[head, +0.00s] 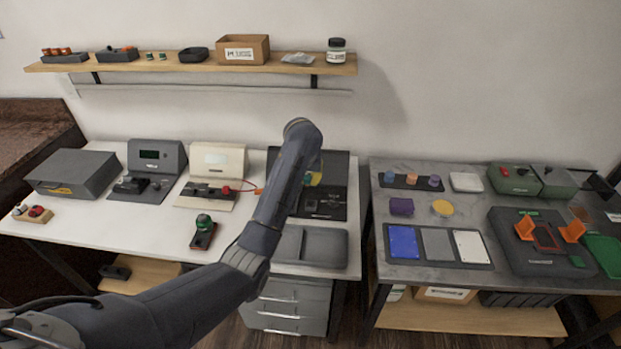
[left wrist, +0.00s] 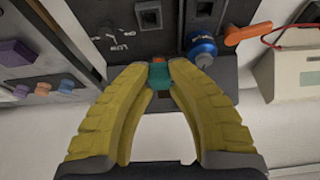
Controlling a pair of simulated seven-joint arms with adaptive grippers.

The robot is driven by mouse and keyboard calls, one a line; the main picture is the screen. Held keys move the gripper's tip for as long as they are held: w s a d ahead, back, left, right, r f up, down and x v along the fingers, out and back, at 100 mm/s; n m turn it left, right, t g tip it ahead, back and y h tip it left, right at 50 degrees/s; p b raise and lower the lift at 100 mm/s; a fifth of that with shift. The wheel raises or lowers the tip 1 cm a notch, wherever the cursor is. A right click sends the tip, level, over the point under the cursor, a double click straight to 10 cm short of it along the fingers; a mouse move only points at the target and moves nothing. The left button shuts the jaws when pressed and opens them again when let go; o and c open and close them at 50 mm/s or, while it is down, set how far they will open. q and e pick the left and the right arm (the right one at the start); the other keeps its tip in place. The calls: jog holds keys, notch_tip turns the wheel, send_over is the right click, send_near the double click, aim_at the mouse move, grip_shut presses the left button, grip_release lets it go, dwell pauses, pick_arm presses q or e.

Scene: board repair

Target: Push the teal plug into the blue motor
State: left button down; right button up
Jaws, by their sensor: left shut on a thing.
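My left gripper (left wrist: 158,85) has yellow fingers shut on the teal plug (left wrist: 158,76), which shows between the fingertips in the left wrist view. A small orange-red part shows just beyond the plug. The blue motor (left wrist: 201,48) sits just right of the fingertips in that view, by the edge of a dark panel. The plug is beside the motor; I cannot tell whether they touch. In the head view my left gripper (head: 315,178) is over the black station at the back right of the white table, mostly hidden by my arm. My right gripper is not in view.
The black station (head: 322,203) stands behind a grey tray (head: 325,247). A cream tester (head: 219,160) with a red lead and orange-handled probe (left wrist: 248,33) is close to the motor. A green-topped part (head: 204,222) stands at the table's front. The grey table (head: 380,275) is at right.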

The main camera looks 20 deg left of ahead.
pick_arm(q)
jog(key=s+a, duration=0.2)
jog(key=a, duration=0.5)
dwell(0.6)
jog(key=shift+s, duration=0.1)
jog(key=shift+f, duration=0.15)
jog(key=shift+f, duration=2.85)
jog(key=shift+f, duration=1.6)
dwell(2.0)
